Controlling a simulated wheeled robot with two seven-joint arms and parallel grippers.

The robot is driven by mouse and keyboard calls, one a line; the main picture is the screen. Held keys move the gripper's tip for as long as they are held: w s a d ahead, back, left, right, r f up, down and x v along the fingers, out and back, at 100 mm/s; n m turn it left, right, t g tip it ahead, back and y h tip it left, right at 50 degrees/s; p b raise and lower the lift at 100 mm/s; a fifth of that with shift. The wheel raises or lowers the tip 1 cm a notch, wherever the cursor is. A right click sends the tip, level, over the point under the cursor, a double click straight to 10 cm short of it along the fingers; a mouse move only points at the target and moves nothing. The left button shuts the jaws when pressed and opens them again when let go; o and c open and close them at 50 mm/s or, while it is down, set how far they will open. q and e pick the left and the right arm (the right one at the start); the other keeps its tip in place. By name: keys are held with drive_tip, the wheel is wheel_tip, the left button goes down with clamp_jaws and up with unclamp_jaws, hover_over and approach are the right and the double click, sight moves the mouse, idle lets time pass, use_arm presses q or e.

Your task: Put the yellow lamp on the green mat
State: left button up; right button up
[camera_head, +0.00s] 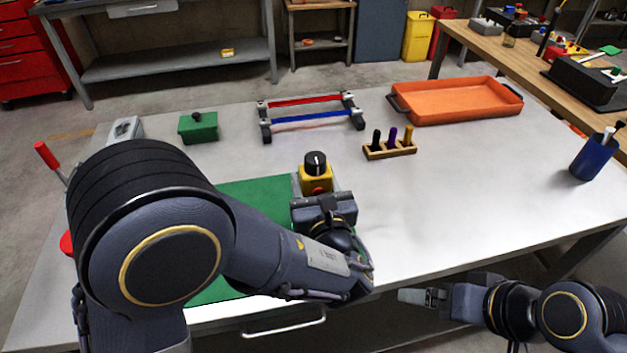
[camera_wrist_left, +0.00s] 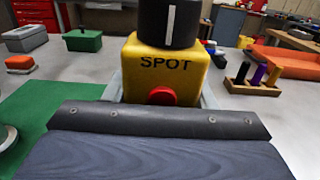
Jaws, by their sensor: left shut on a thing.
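The yellow lamp (camera_head: 315,184) is a yellow block with a black knob on top and a red button on its front. In the left wrist view the lamp (camera_wrist_left: 165,68) stands upright straight ahead, marked "SPOT". My left gripper (camera_head: 316,190) is shut on the lamp, with a finger on either side. The green mat (camera_head: 255,190) lies on the table at left, partly hidden by my left arm. The lamp is at its right edge; I cannot tell whether it touches the table. The mat also shows in the left wrist view (camera_wrist_left: 50,110). My right gripper (camera_head: 420,297) is low at the table's front edge, apart from everything; its jaws are unclear.
A green box (camera_head: 198,128), a rack with red and blue bars (camera_head: 310,118), a wooden holder with pegs (camera_head: 390,150), an orange tray (camera_head: 455,101) and a blue cup (camera_head: 592,158) stand on the table (camera_head: 470,205).

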use_arm(q)
drive_tip(key=shift+f, duration=0.1)
drive_tip(key=o, duration=1.3)
drive_tip(key=shift+o, duration=0.2)
drive_tip(key=shift+r, duration=0.2)
drive_tip(key=s+d, duration=0.2)
drive_tip(key=s, duration=0.9)
drive_tip(key=shift+s+d+b, duration=0.2)
drive_tip(key=shift+s+b, duration=0.15)
drive_tip(key=shift+s, duration=0.05)
drive_tip(key=shift+s+f, duration=0.1)
